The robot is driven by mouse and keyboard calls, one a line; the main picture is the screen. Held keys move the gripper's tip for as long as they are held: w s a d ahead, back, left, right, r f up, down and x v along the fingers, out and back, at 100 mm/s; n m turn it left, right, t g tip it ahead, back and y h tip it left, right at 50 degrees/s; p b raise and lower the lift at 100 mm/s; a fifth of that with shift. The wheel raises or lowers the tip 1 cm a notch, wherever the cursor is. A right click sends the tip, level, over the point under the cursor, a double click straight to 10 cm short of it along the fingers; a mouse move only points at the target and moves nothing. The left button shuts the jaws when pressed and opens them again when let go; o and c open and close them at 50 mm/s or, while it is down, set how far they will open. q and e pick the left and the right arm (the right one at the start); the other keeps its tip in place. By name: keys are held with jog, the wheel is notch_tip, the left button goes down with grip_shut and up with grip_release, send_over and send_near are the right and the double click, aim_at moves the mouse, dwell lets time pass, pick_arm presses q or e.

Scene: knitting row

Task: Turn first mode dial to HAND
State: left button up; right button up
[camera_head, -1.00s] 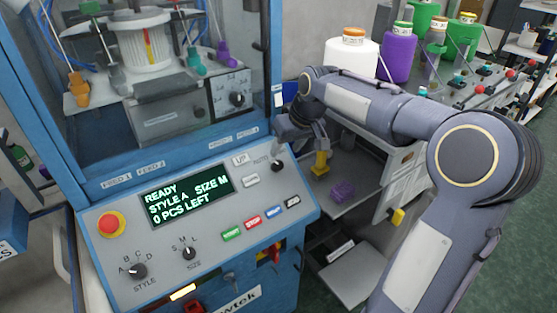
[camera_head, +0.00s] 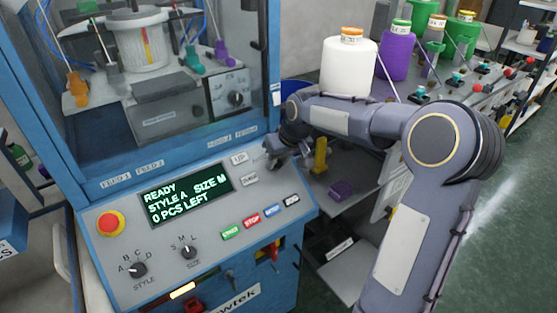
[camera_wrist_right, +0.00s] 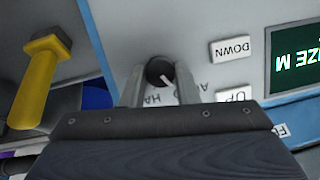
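The mode dial (camera_wrist_right: 159,71) is a round black knob with a white pointer mark, on the pale panel, and shows in the right wrist view. Its partly covered lettering begins "HA" on one side and "A" on another; the mark points down and right in that view, towards the lettering. My right gripper (camera_wrist_right: 160,74) is open, its two grey fingers on either side of the dial with a slight gap; I cannot tell whether they touch it. In the head view my right gripper (camera_head: 272,160) is at the panel's upper right corner and hides the dial. My left gripper is not in view.
The DOWN button (camera_wrist_right: 232,48) and the UP button (camera_wrist_right: 235,95) are close beside the dial. A yellow-handled thing (camera_head: 321,155) stands just right of the gripper. The display (camera_head: 187,192) reads READY, STYLE A, SIZE M, 0 PCS LEFT. A red stop button (camera_head: 110,223) is far left.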

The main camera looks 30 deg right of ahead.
jog(key=c, duration=0.4)
jog(key=shift+m, duration=0.4)
jog(key=m, duration=0.2)
jog(key=m+y+b, duration=0.1)
jog(key=m, duration=0.2)
jog(key=shift+d+t+y, duration=0.15)
jog(key=shift+t+y, duration=0.15)
jog(key=shift+t, duration=0.1)
jog(key=m+t+b, duration=0.1)
jog(key=m, duration=0.4)
jog(key=shift+s+d+f+y, duration=0.1)
jog(key=shift+s+y, duration=0.05)
jog(key=shift+y, duration=0.25)
jog(key=shift+m, duration=0.3)
jog(key=o, duration=1)
